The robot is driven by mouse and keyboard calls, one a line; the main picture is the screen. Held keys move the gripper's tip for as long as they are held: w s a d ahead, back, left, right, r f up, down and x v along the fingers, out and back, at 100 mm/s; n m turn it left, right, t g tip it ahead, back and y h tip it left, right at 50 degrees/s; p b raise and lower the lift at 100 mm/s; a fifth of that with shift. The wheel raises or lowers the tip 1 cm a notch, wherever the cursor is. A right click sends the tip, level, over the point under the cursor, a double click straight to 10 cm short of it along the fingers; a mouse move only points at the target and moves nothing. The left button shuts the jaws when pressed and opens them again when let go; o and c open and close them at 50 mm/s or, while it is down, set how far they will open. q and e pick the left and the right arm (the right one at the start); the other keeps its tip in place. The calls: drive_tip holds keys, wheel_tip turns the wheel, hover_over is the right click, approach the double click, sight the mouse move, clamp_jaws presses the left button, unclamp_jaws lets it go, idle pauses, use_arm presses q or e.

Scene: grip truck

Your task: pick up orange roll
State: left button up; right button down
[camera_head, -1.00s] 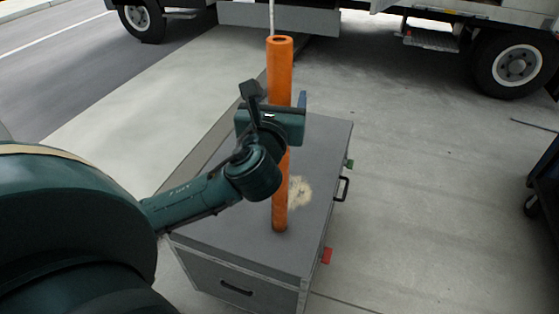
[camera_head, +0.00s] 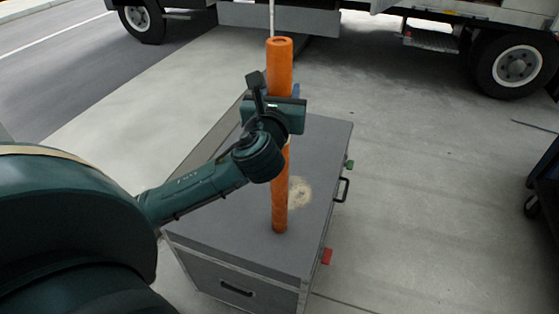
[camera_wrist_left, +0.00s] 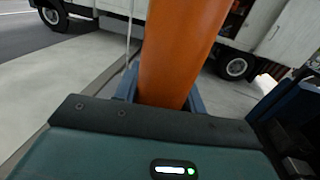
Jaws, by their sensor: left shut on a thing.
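The orange roll (camera_head: 280,66) is a tall upright tube with an open top. It stands over the grey case (camera_head: 232,244), with its lower end at the case's top; I cannot tell if it touches. My left gripper (camera_head: 285,103) is at the roll's upper middle, shut on it. In the left wrist view the orange roll (camera_wrist_left: 177,50) rises between the blue fingers of the left gripper (camera_wrist_left: 163,95). The gripper body hides part of the roll. My right gripper is not in view.
The case has a black side handle (camera_head: 343,189) and a red tab (camera_head: 326,256). A truck (camera_head: 400,20) stands behind, with wheels on the ground. A dark cart (camera_head: 545,185) is at the right edge. Concrete between case and cart is clear.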

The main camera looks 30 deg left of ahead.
use_arm(q)
clamp_jaws()
